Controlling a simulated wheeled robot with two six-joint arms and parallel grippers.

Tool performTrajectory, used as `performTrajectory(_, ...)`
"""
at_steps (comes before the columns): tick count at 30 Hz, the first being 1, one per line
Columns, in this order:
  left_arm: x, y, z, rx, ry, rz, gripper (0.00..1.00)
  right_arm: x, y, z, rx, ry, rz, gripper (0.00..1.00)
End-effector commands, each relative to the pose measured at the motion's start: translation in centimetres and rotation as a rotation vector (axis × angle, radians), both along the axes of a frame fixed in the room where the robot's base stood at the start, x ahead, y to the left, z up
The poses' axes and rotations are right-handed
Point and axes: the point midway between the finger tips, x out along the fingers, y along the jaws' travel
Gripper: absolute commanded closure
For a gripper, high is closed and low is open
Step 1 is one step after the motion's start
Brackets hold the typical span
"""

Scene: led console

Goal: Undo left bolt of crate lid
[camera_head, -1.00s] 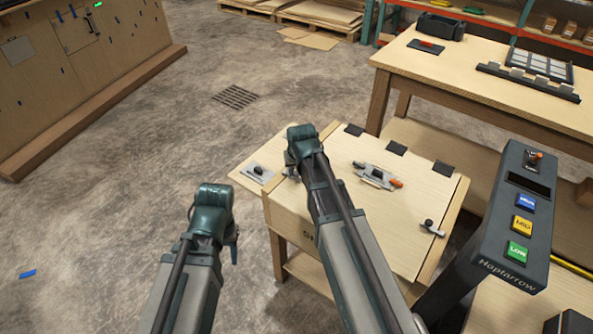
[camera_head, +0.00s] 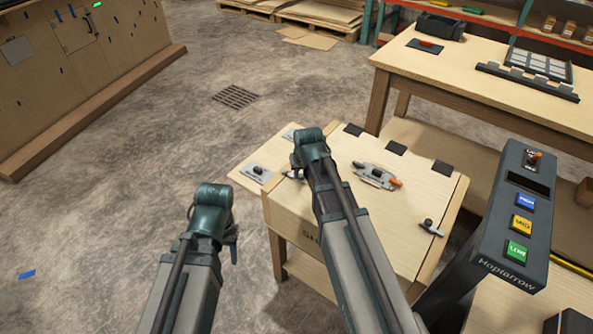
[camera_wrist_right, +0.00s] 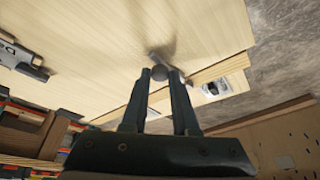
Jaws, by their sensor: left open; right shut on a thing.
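The crate (camera_head: 300,232) is a pale wooden box with a flat lid (camera_head: 400,210). The left bolt (camera_wrist_right: 158,72) shows in the right wrist view as a dark round knob on a small metal piece at the lid's edge. My right gripper (camera_wrist_right: 160,75) is shut on this knob. In the head view, my right forearm and wrist hide much of the left bolt, and the right gripper (camera_head: 294,172) shows only partly. The other bolt (camera_head: 430,228) has a dark knob near the lid's right edge. My left gripper (camera_head: 232,238) is open and empty, left of the crate.
A metal plate with a black part (camera_head: 257,171) lies on the crate's left ledge. A dark console with coloured buttons (camera_head: 512,215) stands right of the crate.

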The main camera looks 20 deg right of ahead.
Motion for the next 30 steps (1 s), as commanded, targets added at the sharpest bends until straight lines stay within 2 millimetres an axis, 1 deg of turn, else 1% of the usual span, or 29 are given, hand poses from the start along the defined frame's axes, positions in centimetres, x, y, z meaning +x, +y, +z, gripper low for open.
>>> performTrajectory(1, 0.0, 0.0, 0.0, 0.000, 0.000, 0.000, 0.50, -0.7, -0.4, 0.0, 0.000, 0.001, -0.003, 1.00)
performTrajectory(8, 0.0, 0.0, 0.0, 0.000, 0.000, 0.000, 0.50, -0.7, -0.5, 0.0, -0.002, 0.005, -0.001, 1.00)
performTrajectory(9, 0.0, 0.0, 0.0, 0.000, 0.000, 0.000, 0.50, -0.7, -0.5, 0.0, -0.002, 0.005, -0.001, 0.69)
performTrajectory(13, 0.0, 0.0, 0.0, 0.000, 0.000, 0.000, 0.50, -0.7, -0.5, 0.0, -0.002, 0.003, -0.001, 0.45)
performTrajectory(14, 0.0, 0.0, 0.0, 0.000, 0.000, 0.000, 0.50, -0.7, -0.5, 0.0, -0.002, 0.003, -0.002, 0.42)
performTrajectory(25, 0.0, 0.0, 0.2, 0.000, 0.000, 0.000, 0.50, -0.6, -0.4, 0.2, 0.000, 0.001, -0.001, 0.42)
performTrajectory(30, 0.0, 0.0, 1.1, 0.000, 0.000, 0.000, 0.50, -1.0, -0.4, 1.1, 0.001, 0.001, -0.001, 0.42)
